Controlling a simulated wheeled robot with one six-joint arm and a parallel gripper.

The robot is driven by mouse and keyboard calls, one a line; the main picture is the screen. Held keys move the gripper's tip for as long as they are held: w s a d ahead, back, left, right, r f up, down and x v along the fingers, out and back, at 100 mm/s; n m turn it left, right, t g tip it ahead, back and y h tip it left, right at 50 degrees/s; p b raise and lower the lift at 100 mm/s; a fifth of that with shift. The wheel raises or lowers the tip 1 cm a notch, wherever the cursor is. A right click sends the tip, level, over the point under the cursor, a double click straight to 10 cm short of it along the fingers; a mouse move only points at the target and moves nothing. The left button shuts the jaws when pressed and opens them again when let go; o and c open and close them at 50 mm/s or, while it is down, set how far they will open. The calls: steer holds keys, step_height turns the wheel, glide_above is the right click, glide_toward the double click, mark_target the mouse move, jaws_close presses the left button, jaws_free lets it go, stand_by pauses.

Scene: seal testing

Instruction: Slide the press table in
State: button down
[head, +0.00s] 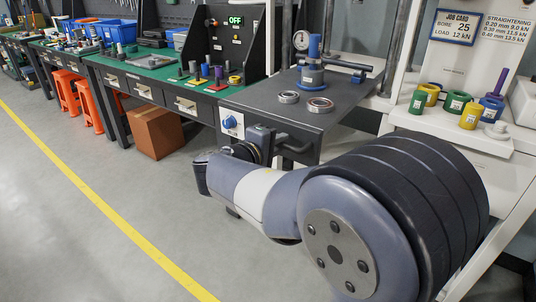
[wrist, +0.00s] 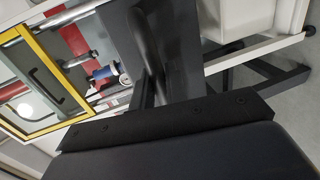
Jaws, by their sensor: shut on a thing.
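The press table (head: 345,118) is a dark grey slab that sticks out toward me from between the press uprights. Two metal rings (head: 320,104) lie on it, and a blue tool (head: 313,72) stands farther back. A dark bar handle (head: 298,147) is at its front edge. My gripper (head: 272,142) is at this edge, shut on the handle; its fingertips are partly hidden by my arm. In the wrist view, a dark curved bar (wrist: 153,62), seemingly the handle, stands beside a grey surface, and a dark body fills the foreground.
A white shelf (head: 450,140) with green, yellow and blue cylinders is at the right. The floor left of my arm is clear. A yellow frame (wrist: 45,75) shows in the wrist view.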

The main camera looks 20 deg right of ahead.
mark_target(303, 93)
steer(key=r+x, duration=0.3)
steer(key=x, duration=1.3)
steer(key=d+r+p+x, duration=0.1)
steer(key=r+x, duration=0.3)
steer(key=x, duration=1.3)
steer(key=shift+w+d, duration=0.15)
steer(key=shift+w, duration=0.3)
steer(key=shift+r, duration=0.15)
steer(key=c, duration=1.6)
jaws_free()
steer(key=shift+w+d, duration=0.1)
steer(key=shift+d, duration=0.05)
steer(key=shift+o, duration=0.5)
steer(key=shift+f+v, duration=0.1)
steer(key=shift+v, duration=2.6)
steer(key=shift+f+v, duration=0.15)
steer(key=shift+v, duration=2.5)
